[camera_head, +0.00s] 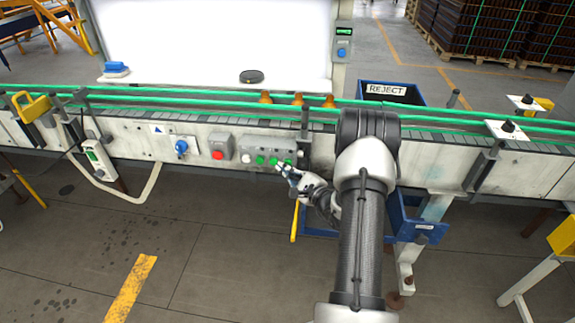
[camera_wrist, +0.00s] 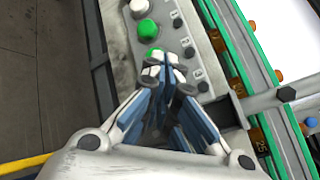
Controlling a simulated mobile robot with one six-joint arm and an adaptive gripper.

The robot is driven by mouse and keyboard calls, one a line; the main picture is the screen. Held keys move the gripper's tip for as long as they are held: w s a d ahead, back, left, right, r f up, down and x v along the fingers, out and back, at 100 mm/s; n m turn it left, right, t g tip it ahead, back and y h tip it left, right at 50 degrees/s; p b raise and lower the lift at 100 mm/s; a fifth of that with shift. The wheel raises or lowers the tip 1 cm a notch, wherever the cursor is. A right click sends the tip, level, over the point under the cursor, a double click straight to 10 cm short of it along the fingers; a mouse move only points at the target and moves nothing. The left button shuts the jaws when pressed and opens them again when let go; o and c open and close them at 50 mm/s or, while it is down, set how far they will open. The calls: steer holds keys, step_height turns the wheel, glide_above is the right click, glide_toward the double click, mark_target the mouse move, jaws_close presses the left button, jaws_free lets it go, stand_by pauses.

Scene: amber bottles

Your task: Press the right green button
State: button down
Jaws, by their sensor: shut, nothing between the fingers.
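The grey button box (camera_head: 283,146) is on the front of the conveyor. It carries a white button (camera_head: 246,157), a left green button (camera_head: 260,159) and the right green button (camera_head: 272,161) in a row. In the wrist view, the left green button (camera_wrist: 147,29) is fully visible. The right green button (camera_wrist: 154,52) is partly hidden by my fingertips. My gripper (camera_head: 281,167) is shut and empty, its tips at the lower right edge of that button. My fingertips (camera_wrist: 164,70) look very close to it; I cannot tell whether they touch.
A red button (camera_head: 217,155) and a blue rotary switch (camera_head: 181,147) are further left on the conveyor front. Green guide rails (camera_head: 200,108) run above the box, with amber bottles (camera_head: 298,98) behind. A blue reject bin (camera_head: 390,92) stands behind my arm.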

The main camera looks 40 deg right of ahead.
steer(key=shift+w+d, duration=0.3)
steer(key=shift+d, duration=0.05)
stand_by(0.3)
stand_by(0.4)
steer(key=shift+s+a, duration=0.6)
steer(key=shift+a, duration=0.1)
steer(key=shift+s+a, duration=1.65)
steer(key=shift+a, duration=0.25)
